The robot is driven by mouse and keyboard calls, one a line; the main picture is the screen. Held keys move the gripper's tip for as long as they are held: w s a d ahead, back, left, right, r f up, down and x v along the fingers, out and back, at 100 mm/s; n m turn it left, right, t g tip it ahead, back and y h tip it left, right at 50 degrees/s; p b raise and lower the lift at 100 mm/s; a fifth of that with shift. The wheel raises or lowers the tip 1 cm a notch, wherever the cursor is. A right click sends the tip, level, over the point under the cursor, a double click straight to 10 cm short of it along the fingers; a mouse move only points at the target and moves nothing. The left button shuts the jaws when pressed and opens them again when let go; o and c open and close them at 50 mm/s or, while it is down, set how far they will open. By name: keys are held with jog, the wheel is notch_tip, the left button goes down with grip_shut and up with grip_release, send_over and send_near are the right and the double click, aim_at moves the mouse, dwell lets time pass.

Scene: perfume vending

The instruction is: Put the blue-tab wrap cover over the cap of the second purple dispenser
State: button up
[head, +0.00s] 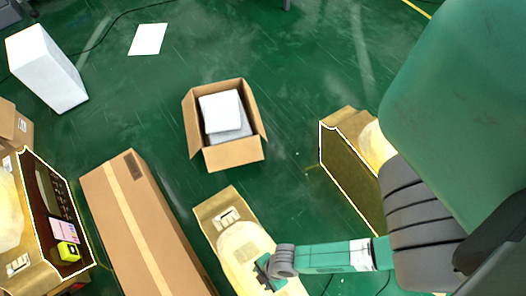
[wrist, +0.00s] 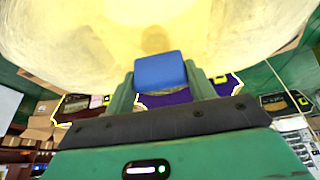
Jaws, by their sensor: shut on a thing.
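My gripper (wrist: 160,84) is shut on the blue tab (wrist: 160,70), which sits between its two fingers in the wrist view. The pale, translucent wrap cover (wrist: 160,20) fills the top of that view beyond the tab. In the head view my gripper (head: 268,274) is at the bottom, at a pale rounded cover (head: 240,242) above a tan box-like unit (head: 215,206). I cannot tell whether the cover touches that unit. A purple panel (wrist: 180,97) with a yellow outline shows behind the fingers, partly hidden. The purple dispenser's cap cannot be made out.
An outlined unit with a dark red front (head: 42,190) stands at left, and another outlined unit (head: 345,170) at right. A long carton (head: 135,215), an open carton (head: 240,156) and a white block (head: 48,70) stand on the green floor. Free floor lies around the open carton.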

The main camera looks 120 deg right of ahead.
jog(key=shift+f, duration=0.3)
jog(key=o, duration=1.5)
jog(key=shift+o, duration=0.2)
jog(key=p+v, duration=0.1)
jog(key=v, duration=0.7)
jog(key=shift+f, duration=0.1)
